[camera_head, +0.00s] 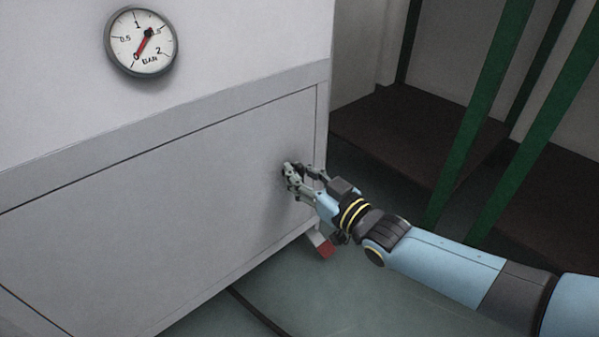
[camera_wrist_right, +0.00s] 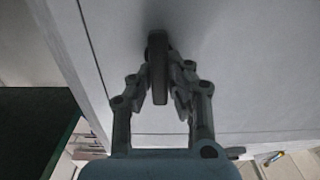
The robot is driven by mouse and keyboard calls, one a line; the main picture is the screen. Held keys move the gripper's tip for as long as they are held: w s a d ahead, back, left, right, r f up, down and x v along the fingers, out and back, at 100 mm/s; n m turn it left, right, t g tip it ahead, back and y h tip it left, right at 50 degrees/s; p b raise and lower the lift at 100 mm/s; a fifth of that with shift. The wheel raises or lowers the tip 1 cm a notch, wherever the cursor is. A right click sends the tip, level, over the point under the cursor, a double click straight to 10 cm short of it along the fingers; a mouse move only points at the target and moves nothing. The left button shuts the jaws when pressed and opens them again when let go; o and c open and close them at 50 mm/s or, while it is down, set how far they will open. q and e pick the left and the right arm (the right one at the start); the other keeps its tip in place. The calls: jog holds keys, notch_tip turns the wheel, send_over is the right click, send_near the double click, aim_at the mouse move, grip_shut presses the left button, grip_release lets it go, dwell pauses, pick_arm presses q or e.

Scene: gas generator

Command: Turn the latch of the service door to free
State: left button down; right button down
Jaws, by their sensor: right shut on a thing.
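The service door (camera_head: 170,220) is a large grey panel on the front of the pale cabinet, with a thin dark seam around it. The latch (camera_wrist_right: 157,60) is a small dark upright piece on the door near its right edge. In the head view the latch is mostly hidden by my right gripper (camera_head: 290,172), which is at the door's right side. In the right wrist view the fingers of my right gripper (camera_wrist_right: 170,95) are on either side of the latch's lower part, shut on it. My left gripper is not in view.
A round gauge (camera_head: 141,42) with a red needle sits on the cabinet above the door. A red-tipped foot (camera_head: 323,246) stands below the door's right corner. Green posts (camera_head: 485,110) and a brown platform (camera_head: 430,135) are at the right.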

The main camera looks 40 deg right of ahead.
jog(key=shift+r+n+p, duration=0.1)
jog(key=shift+n+p, duration=0.25)
jog(key=shift+n, duration=0.15)
jog(key=n+p, duration=0.1)
jog(key=n, duration=0.1)
jog(key=shift+a+n, duration=0.15)
jog(key=shift+n, duration=0.15)
jog(key=n+p, duration=0.1)
jog(key=n, duration=0.3)
jog(key=shift+a+f+n+p, duration=0.2)
jog(key=shift+n+p, duration=0.1)
jog(key=shift+p, duration=0.1)
pick_arm(q)
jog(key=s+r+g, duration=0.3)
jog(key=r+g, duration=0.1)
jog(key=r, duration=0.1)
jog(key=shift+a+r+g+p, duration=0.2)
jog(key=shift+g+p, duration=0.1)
jog(key=shift+p, duration=0.15)
pick_arm(e)
jog(key=shift+a+f+n, duration=0.1)
jog(key=shift+f+n, duration=0.05)
jog(key=shift+n, duration=1.35)
jog(key=shift+f+n, duration=0.2)
jog(key=shift+n, duration=1.3)
jog(key=shift+a+f+n, duration=0.1)
jog(key=shift+f+n, duration=0.05)
jog(key=shift+n, duration=1.35)
